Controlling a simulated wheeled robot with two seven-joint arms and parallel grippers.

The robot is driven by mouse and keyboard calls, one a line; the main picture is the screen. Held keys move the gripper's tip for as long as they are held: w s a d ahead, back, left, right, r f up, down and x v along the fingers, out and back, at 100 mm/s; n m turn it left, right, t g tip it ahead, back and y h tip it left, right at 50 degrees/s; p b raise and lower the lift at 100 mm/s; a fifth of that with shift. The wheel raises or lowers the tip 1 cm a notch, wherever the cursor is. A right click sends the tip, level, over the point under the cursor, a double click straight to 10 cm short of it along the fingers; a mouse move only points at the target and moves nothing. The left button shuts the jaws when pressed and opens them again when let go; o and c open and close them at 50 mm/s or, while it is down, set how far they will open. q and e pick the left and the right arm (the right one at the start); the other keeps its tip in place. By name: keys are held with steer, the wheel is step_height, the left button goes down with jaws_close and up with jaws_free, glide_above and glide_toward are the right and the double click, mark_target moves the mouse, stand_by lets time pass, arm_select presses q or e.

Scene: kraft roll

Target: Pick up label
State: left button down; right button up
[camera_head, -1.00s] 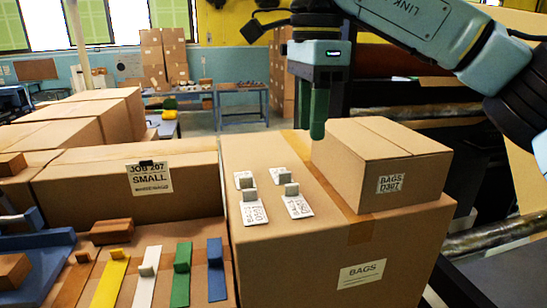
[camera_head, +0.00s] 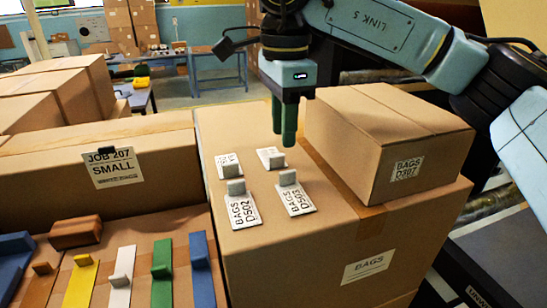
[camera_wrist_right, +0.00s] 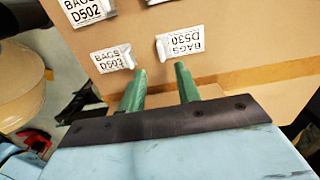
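Several white labels, each with a small grey grip block, lie on top of a large cardboard box (camera_head: 300,245). The front ones are D502 (camera_head: 243,212) and D503 (camera_head: 297,201); two more lie behind them, at the back left (camera_head: 226,162) and back right (camera_head: 268,155). In the wrist view D502 (camera_wrist_right: 86,12), D503 (camera_wrist_right: 112,60) and one that seems to read D530 (camera_wrist_right: 184,43) show. My right gripper (camera_head: 285,142) points down above the box, near the back right label. Its green fingers (camera_wrist_right: 160,72) are apart and empty. My left gripper is out of view.
A smaller box marked BAGS D307 (camera_head: 385,140) stands on the big box, just right of the labels. A long box marked JOB 207 SMALL (camera_head: 150,190) is at left. Coloured strips with blocks, such as the yellow one (camera_head: 80,285), lie at front left.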

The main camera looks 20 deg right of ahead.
mark_target(279, 167)
steer(key=f, duration=0.2)
steer(key=f+p, duration=0.1)
steer(key=f, duration=0.1)
steer(key=shift+w+a, duration=0.2)
steer(key=shift+a, duration=0.05)
steer(key=shift+f, duration=0.4)
jaws_close()
